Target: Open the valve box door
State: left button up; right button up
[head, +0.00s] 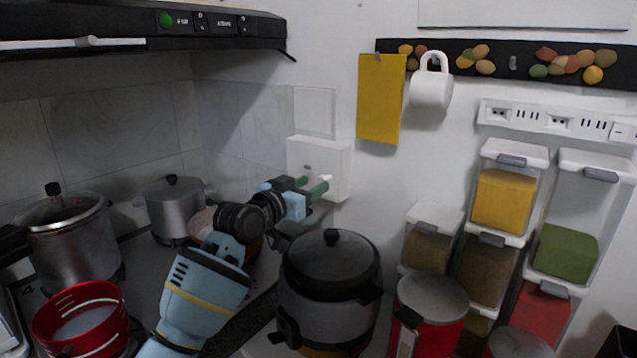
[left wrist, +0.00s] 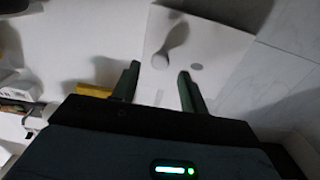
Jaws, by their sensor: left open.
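The valve box (head: 318,155) is a white box on the wall near the corner, behind the cooker. In the left wrist view, its pale face (left wrist: 215,45) carries a light knob-like part (left wrist: 174,38) and a grey round spot. I cannot tell whether its door is ajar. My left gripper (head: 313,185) is in front of the box's lower part, with its green fingers pointing at it. The left wrist view shows the fingers (left wrist: 160,88) apart, with nothing between them. Whether a fingertip touches the box is unclear. My right gripper is not in view.
A dark-lidded cooker (head: 331,285) stands just below and right of my left arm. A silver pot (head: 174,212), a pressure cooker (head: 68,245) and a red pan (head: 82,320) are at left. A yellow cloth (head: 380,98) and white mug (head: 431,88) hang right of the box.

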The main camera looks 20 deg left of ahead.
aim_at(320, 181)
pick_arm(q)
jog(key=shift+x, duration=1.7)
grip_shut()
